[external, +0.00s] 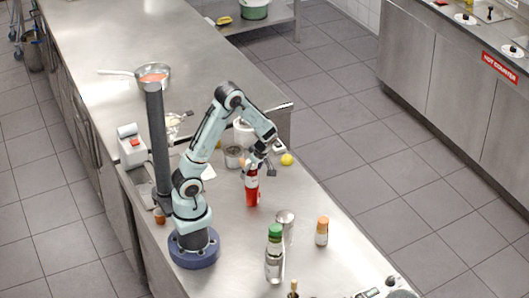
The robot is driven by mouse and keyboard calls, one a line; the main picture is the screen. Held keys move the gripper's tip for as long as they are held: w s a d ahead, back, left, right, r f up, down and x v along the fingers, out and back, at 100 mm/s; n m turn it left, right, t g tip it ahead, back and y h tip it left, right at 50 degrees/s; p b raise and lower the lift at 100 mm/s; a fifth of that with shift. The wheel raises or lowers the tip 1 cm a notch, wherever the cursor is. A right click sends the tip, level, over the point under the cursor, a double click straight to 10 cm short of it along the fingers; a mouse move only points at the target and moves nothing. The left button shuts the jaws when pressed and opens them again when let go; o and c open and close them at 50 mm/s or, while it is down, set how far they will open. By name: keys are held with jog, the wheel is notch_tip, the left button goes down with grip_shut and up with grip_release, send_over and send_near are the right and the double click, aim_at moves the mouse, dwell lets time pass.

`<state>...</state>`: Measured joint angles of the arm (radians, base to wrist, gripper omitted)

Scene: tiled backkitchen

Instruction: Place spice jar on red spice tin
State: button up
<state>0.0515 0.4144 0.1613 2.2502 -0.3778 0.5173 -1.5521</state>
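A small jar with an orange lid and a pale label (322,232), which looks like the spice jar, stands upright on the steel counter, right of centre. A tall red container with a pale band (252,190), which looks like the red spice tin, stands upright further back and to the left. My gripper (259,173) hangs at the top of the red container, with its fingers apart. Its upper end is partly hidden by the gripper, and I cannot tell whether they touch. The orange-lidded jar is apart from my gripper.
A green-capped bottle (274,255) and a metal cup (285,222) stand left of the orange-lidded jar. A yellow ball (287,159) and a white canister (243,132) are behind the gripper. A pan (153,74) sits further back.

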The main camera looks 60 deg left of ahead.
jog(key=v, duration=1.2)
jog(key=s+d+r+m+h, duration=0.1)
jog(key=s+d+m, duration=0.2)
jog(key=s+m, duration=0.4)
jog(key=s+d+m+t+h, duration=0.1)
jog(key=s+d+m+h, duration=0.1)
jog(key=s+m, duration=0.6)
jog(key=m, duration=0.4)
jog(key=shift+s+d+r+m+h, duration=0.3)
jog(key=shift+d+r+m, duration=0.1)
